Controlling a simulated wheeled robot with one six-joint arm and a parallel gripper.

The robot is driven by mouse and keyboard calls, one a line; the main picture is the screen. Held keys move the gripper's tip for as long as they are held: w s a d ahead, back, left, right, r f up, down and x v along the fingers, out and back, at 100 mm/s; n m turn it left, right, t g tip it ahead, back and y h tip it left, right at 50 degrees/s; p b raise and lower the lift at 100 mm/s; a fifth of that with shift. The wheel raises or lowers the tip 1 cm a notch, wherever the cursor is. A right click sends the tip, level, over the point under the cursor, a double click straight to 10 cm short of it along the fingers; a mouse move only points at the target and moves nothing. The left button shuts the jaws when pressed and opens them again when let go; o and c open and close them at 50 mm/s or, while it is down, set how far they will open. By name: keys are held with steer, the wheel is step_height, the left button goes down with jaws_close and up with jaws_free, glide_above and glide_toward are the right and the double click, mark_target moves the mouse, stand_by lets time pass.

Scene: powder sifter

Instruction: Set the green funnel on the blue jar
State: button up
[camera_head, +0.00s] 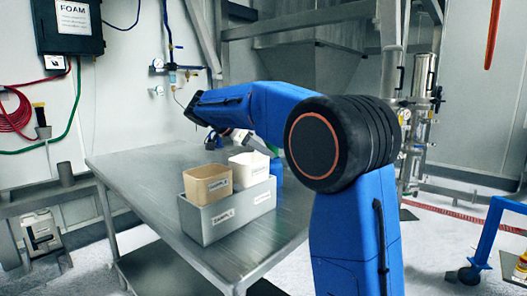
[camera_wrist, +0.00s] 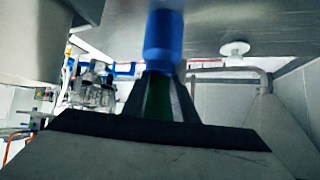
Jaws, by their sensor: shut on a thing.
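My gripper (camera_wrist: 158,90) is shut on a dark green thing (camera_wrist: 158,99), which looks like the green funnel. Only a narrow strip of it shows between the dark fingers. A blue rounded shape (camera_wrist: 163,42), apparently the blue jar, lies straight beyond the fingertips in the wrist view. Whether the funnel touches it I cannot tell. In the head view a blue thing that looks like the jar (camera_head: 276,171) shows in part behind the white bin, on the metal table (camera_head: 145,185). My arm reaches over the table, and the funnel is not clearly visible there.
A grey crate (camera_head: 225,219) holding a tan bin (camera_head: 208,184) and a white bin (camera_head: 249,168) stands on the table, close in front of the blue thing. The table's left side is clear. Steel machinery (camera_head: 320,70) rises behind the table.

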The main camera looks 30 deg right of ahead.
step_height(320, 180, down, 2)
steer(key=shift+a+f, duration=0.1)
steer(key=o, duration=0.7)
steer(key=shift+o, duration=0.2)
steer(key=v, duration=1.1)
steer(key=shift+w, duration=0.1)
